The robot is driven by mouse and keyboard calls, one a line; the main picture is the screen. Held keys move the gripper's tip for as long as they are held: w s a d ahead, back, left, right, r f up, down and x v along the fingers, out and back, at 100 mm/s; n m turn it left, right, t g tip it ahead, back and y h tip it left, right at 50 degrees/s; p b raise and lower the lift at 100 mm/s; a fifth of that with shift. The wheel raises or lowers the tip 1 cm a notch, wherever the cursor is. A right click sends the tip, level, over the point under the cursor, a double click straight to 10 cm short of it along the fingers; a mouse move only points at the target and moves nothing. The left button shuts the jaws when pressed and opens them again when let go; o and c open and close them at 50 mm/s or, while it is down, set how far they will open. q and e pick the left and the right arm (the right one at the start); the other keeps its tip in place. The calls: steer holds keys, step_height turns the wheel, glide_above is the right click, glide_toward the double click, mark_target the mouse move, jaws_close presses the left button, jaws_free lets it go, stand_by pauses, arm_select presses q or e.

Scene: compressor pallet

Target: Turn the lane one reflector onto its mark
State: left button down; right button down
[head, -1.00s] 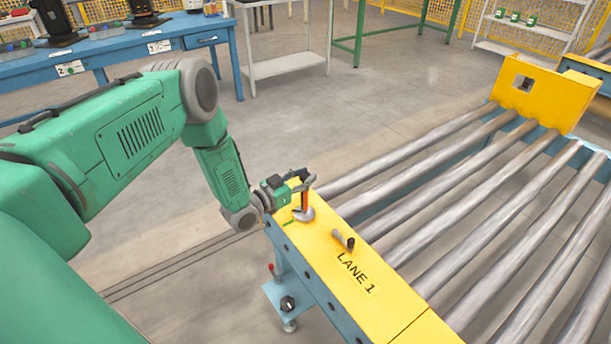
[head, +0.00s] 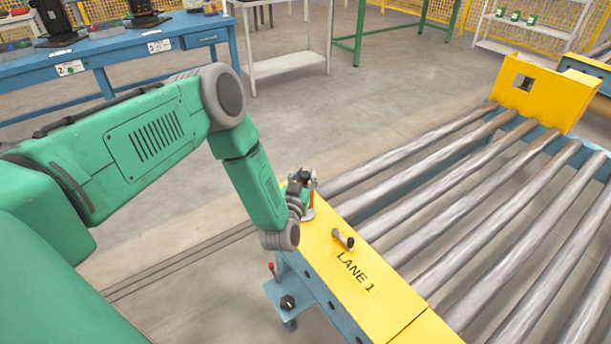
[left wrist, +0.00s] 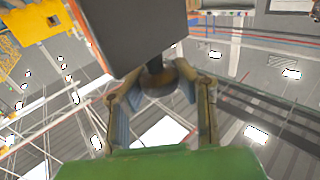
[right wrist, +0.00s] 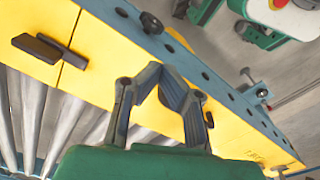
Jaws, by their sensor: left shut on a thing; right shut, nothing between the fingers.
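In the left wrist view the reflector is a dark square block (left wrist: 140,30) on a short round stem, and my left gripper (left wrist: 158,84) is shut on that stem. I cannot make out the mark; my wrist covers part of the beam there. My right gripper (right wrist: 160,95) is shut and empty above a yellow beam.
A small grey handle (head: 343,239) sticks up from the beam close to the reflector. Metal rollers (head: 430,200) run rightward to a yellow end plate (head: 540,92) with a square hole. A dark handle (right wrist: 45,48) shows in the right wrist view. A blue workbench (head: 130,50) stands behind.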

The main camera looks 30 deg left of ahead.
arm_select(q)
steer(key=shift+n+g+y, duration=0.3)
steer(key=shift+n+y, duration=0.2)
steer(key=shift+y, duration=0.2)
steer(key=c, duration=1.2)
jaws_free()
steer(key=v, duration=1.2)
steer(key=shift+a+f, duration=0.1)
